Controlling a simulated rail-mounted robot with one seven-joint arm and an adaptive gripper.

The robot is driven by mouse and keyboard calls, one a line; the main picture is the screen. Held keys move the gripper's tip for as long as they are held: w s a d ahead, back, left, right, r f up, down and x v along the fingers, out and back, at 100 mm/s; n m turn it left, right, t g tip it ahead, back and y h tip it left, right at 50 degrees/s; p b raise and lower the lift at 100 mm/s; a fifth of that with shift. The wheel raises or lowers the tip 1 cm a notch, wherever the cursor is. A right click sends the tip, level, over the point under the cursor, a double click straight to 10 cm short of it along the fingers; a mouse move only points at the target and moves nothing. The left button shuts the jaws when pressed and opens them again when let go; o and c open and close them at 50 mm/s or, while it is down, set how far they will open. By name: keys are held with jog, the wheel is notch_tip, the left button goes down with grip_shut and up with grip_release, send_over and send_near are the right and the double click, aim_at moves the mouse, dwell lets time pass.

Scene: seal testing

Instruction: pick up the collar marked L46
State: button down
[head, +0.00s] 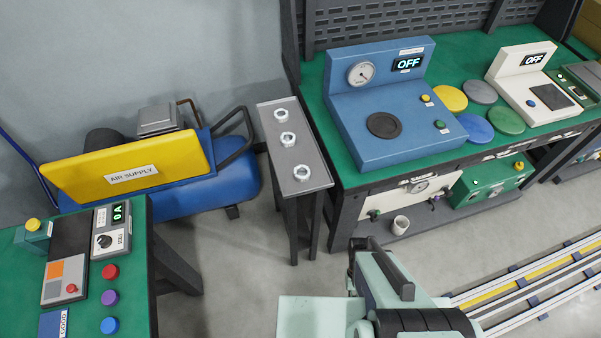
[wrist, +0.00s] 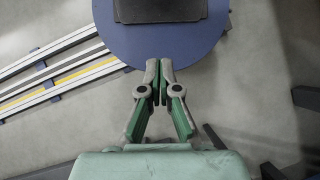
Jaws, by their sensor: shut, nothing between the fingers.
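Three silvery metal collars stand in a row on a narrow grey stand in the head view: a far collar (head: 281,115), a middle collar (head: 287,139) and a near collar (head: 301,172). No marking can be read on any of them, so I cannot tell which is L46. My gripper (wrist: 158,82) shows in the wrist view with its fingertips together and nothing between them. It is over the floor area, away from the collars. No collar shows in the wrist view. The fingers cannot be made out in the head view.
The narrow stand (head: 267,122) is between the blue air compressor (head: 235,183) and the green bench (head: 455,59) with a blue gauge tester (head: 375,105). A second green table (head: 140,270) with buttons is at lower left. Rails (head: 540,283) cross the floor at right.

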dwell(0.3)
jog(key=shift+c, duration=1.3)
grip_release()
